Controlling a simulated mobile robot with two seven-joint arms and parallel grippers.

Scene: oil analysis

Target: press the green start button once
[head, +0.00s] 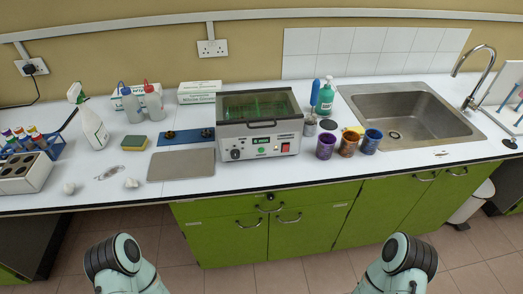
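A grey bench-top machine (230,131) with a dark greenish see-through lid and a front handle stands on the white counter, near its front edge. Its lid is down. Its front panel has a small lit green display (263,141), a black knob (235,154) on the left and a red switch (285,147) on the right. A tiny green spot (262,151) under the display may be the start button; it is too small to be sure. Only parts of my two arms show at the bottom edge, well short of the counter. Neither gripper is in view.
Coloured jars (326,146) and a green pump bottle (325,98) stand right of the machine, before the sink (405,115). A grey mat (181,165) lies to its left. Green cupboards (225,228) are below. The counter strip before the machine is narrow but clear.

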